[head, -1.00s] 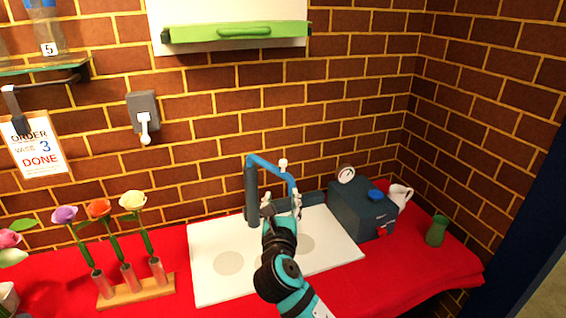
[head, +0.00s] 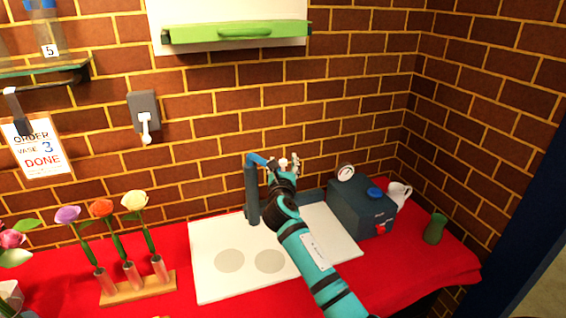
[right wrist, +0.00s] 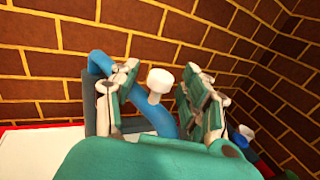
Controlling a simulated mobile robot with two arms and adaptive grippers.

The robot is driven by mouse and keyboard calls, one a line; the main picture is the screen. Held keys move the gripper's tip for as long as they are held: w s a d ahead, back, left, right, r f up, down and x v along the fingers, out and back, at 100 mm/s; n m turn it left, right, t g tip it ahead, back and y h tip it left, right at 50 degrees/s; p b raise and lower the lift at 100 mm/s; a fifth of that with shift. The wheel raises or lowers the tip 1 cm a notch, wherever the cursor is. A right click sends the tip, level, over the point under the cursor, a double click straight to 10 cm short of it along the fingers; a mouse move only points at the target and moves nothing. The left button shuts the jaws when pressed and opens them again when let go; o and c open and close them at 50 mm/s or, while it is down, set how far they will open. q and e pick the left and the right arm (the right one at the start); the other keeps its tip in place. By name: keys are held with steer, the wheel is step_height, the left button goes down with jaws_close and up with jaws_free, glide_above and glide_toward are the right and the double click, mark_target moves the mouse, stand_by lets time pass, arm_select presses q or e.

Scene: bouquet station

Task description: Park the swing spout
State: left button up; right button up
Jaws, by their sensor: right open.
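The swing spout (head: 257,160) is a blue pipe on a dark blue post (head: 252,192) at the back of the white board. A white knob (right wrist: 160,80) stands up from its arm; the blue pipe (right wrist: 103,66) also shows in the right wrist view. My right gripper (head: 284,164) is at the spout's arm. In the right wrist view, its open fingers (right wrist: 163,97) stand on either side of the knob, with gaps visible. My forearm and gripper hide the spout's outer end in the head view. My left gripper is not in view.
The white board (head: 215,285) has two grey circles. A dark blue box (head: 350,210) with a gauge stands right of it, near a white jug (head: 398,193) and green vase (head: 435,229). A wooden flower stand (head: 140,289) is at left. Brick wall lies close behind.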

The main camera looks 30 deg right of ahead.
steer(key=shift+w+d, duration=0.2)
steer(key=shift+w, duration=0.05)
steer(key=shift+c, duration=0.4)
jaws_close()
steer(key=shift+w+f, duration=0.2)
steer(key=shift+w, duration=0.05)
